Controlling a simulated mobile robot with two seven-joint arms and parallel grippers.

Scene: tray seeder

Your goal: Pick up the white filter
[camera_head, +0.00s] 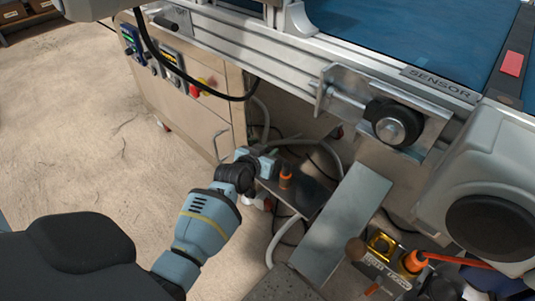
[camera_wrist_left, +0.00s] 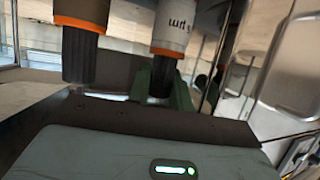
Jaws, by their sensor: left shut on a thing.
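The white filter (camera_wrist_left: 172,28), a white cylinder with dark lettering, an orange band and a dark lower end, stands upright in the left wrist view. My left gripper (camera_head: 266,163) is low beside the machine in the head view, below the conveyor. Its dark green fingers (camera_wrist_left: 160,88) are at the filter's lower end in the wrist view, and it appears shut on the filter. In the head view I cannot clearly make out the filter at the gripper. My right gripper is not in view.
In the head view, a small orange-topped part (camera_head: 285,176) is close to the fingers. A beige control cabinet (camera_head: 195,110), hoses and a grey metal plate (camera_head: 345,222) surround the gripper. Open floor (camera_head: 75,140) lies left.

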